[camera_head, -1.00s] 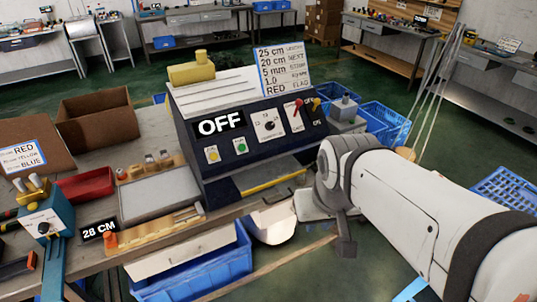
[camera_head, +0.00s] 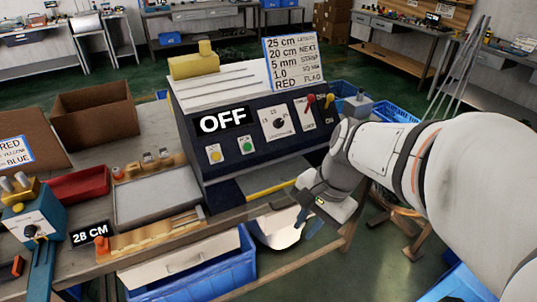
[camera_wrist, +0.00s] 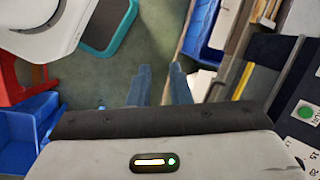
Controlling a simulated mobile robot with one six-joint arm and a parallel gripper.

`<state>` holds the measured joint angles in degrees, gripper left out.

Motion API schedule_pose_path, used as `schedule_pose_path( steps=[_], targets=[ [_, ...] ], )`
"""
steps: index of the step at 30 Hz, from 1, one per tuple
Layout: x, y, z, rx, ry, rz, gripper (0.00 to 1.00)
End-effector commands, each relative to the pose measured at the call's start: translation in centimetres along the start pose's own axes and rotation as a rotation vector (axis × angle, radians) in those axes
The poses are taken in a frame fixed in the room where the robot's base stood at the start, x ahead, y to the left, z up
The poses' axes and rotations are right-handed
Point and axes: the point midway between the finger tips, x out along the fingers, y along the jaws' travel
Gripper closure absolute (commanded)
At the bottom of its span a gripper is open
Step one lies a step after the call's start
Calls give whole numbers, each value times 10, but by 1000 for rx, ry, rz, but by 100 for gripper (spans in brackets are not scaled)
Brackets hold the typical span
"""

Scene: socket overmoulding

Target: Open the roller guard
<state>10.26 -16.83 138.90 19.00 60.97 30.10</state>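A dark-fronted machine (camera_head: 262,160) with a pale sloped top stands on the bench and its display (camera_head: 223,122) reads OFF. I cannot tell which part is the roller guard. A yellow strip (camera_head: 270,189) runs along a low slot at the front; it also shows in the wrist view (camera_wrist: 242,80). My gripper (camera_head: 306,224) points down in front of the machine's right part, beyond the bench edge. Its bluish fingers (camera_wrist: 160,70) are apart with nothing between them.
A 28 CM display (camera_head: 90,233), a red tray (camera_head: 80,184) and a cardboard box (camera_head: 95,117) are on the left. Blue crates (camera_head: 395,111) stand behind the machine's right side.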

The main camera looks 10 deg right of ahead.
Motion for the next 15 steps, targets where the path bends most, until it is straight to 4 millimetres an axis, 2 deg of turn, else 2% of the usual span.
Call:
schedule_pose_path(
  steps=[1,6,8,12,15],
  targets=[
    [33,0,-11,214,-91,-14,82],
    [81,-20,-40,954,-426,-32,82],
    [95,-28,-56,1204,-557,-19,82],
    [122,-42,-103,1729,-887,54,82],
    [134,-46,-140,2012,-1117,133,82]
  ],
)
